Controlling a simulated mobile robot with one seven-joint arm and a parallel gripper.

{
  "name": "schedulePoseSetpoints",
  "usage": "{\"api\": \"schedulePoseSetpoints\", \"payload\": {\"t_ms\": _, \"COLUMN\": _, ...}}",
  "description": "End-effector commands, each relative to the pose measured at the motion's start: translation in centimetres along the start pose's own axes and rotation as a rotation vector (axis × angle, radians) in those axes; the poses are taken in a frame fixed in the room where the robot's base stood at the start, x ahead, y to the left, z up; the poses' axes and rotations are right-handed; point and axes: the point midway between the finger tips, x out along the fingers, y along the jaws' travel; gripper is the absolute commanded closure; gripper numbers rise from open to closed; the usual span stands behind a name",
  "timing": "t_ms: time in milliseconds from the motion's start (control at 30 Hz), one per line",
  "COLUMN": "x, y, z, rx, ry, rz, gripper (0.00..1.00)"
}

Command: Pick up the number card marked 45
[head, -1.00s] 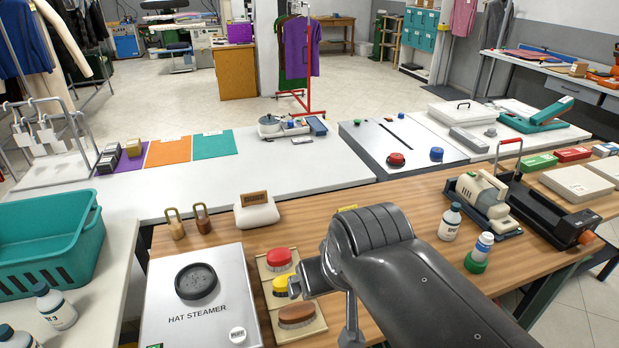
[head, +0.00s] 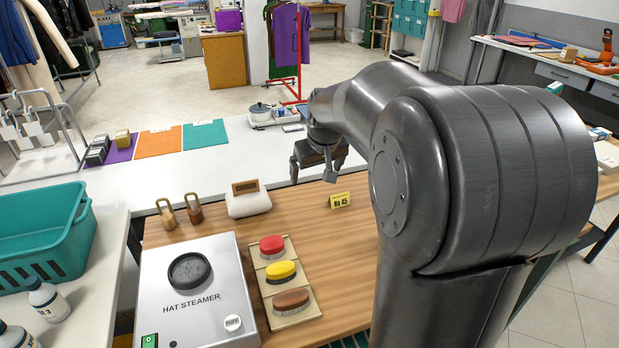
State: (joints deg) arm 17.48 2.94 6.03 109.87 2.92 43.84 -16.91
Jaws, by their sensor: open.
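The number card (head: 341,200) is a small yellow card marked "No 45". It lies on the wooden table (head: 215,221), near its back edge, right of the small white block with a brown label. My gripper (head: 316,179) is open and empty. In the picture it sits just above and left of the card, with its fingers pointing down. I cannot tell its exact height above the table. The card is in full view. My arm covers the right part of the table.
A tray of brushes (head: 281,274) and the hat steamer (head: 195,290) are nearer. A white counter (head: 170,179) lies behind. Bare wood surrounds the card.

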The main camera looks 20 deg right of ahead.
Motion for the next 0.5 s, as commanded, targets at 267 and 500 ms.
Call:
{"api": "schedulePoseSetpoints", "payload": {"t_ms": 267, "x": 8.8, "y": 6.2, "z": -4.4, "rx": 0.003, "ry": -0.018, "rz": -0.022, "gripper": 0.06}}
{"api": "schedulePoseSetpoints", "payload": {"t_ms": 500, "x": 16.9, "y": 11.8, "z": -6.1, "rx": 0.017, "ry": -0.02, "rz": -0.044, "gripper": 0.06}}
